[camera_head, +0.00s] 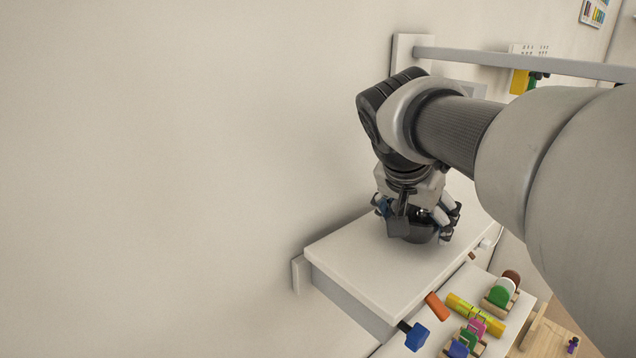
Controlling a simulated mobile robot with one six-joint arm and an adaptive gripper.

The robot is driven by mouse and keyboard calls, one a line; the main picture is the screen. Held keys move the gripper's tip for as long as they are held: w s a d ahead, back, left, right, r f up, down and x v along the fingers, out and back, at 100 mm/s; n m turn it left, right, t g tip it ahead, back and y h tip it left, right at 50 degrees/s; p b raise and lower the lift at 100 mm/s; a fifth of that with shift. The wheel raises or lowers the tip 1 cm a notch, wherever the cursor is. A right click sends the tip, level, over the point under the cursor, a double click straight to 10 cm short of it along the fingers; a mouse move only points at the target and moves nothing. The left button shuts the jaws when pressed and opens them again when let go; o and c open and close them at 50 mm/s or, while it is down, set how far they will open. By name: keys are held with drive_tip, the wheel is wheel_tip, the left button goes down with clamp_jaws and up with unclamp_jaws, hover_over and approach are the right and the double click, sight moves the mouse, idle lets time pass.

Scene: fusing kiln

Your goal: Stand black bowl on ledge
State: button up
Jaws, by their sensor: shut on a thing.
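The black bowl (418,235) is in my gripper (416,222), which points down and is shut on it. The gripper's fingers and the last arm link cover much of the bowl. The bowl is over the white ledge (360,262) fixed to the wall, near the ledge's right part. The bowl's underside is very close to the ledge top; I cannot tell whether it touches.
The ledge's left part is bare. Below it, a lower surface holds a blue hammer-like item (417,337), an orange block (437,306), a yellow-green cylinder (470,312) and racks of coloured discs (502,292). A grey rail (520,64) runs above, behind my arm.

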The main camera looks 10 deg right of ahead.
drive_tip(key=shift+f, duration=0.2)
drive_tip(key=o, duration=1.2)
drive_tip(key=shift+r, duration=0.1)
drive_tip(key=p+v, duration=0.1)
drive_tip(key=v, duration=0.8)
drive_tip(key=w+d+r+p+v, duration=0.1)
drive_tip(key=v, duration=0.4)
drive_tip(key=shift+s+a+r+p, duration=0.1)
drive_tip(key=shift+r+p, duration=0.1)
drive_tip(key=shift+p, duration=0.1)
